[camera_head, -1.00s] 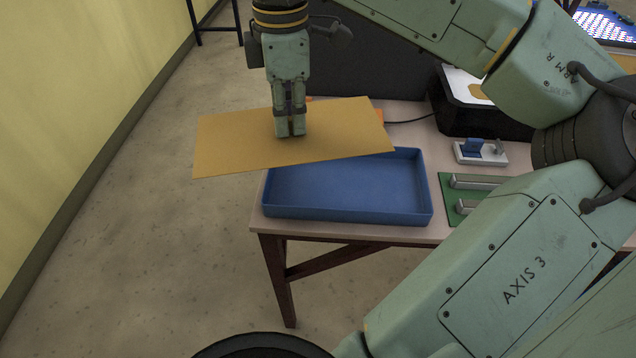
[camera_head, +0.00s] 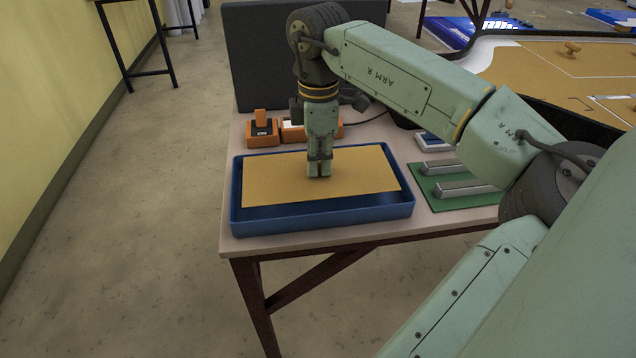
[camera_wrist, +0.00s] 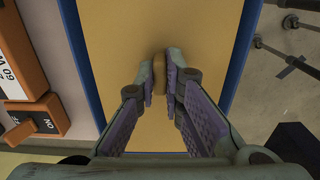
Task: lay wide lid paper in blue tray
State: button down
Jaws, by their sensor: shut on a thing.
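The wide lid paper is a flat tan sheet (camera_head: 270,182), now within the outline of the blue tray (camera_head: 330,213) on the table. Its back edge lies near the tray's back wall, and a strip of tray floor shows along the front. I cannot tell whether the sheet rests on the tray floor or is held just above it. My gripper (camera_head: 319,175) points down at the middle of the sheet, shut on a small tan grip. In the wrist view, the fingers (camera_wrist: 162,85) close around this grip on the paper (camera_wrist: 205,30), between the blue tray walls (camera_wrist: 240,50).
Orange devices (camera_head: 262,134) stand behind the tray, one with an on switch (camera_wrist: 42,122). A green board with metal bars (camera_head: 455,185) lies to the right. A dark panel (camera_head: 265,60) rises at the back. The table's left and front edges are close to the tray.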

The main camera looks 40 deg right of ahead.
aim_at(318, 179)
jog(key=shift+f+b, duration=1.05)
jog(key=shift+f, duration=1.35)
jog(key=shift+f, duration=0.1)
jog(key=c, duration=1.7)
grip_release()
notch_tip(318, 179, up, 12)
jog(key=p, duration=0.6)
jog(key=shift+p, duration=0.3)
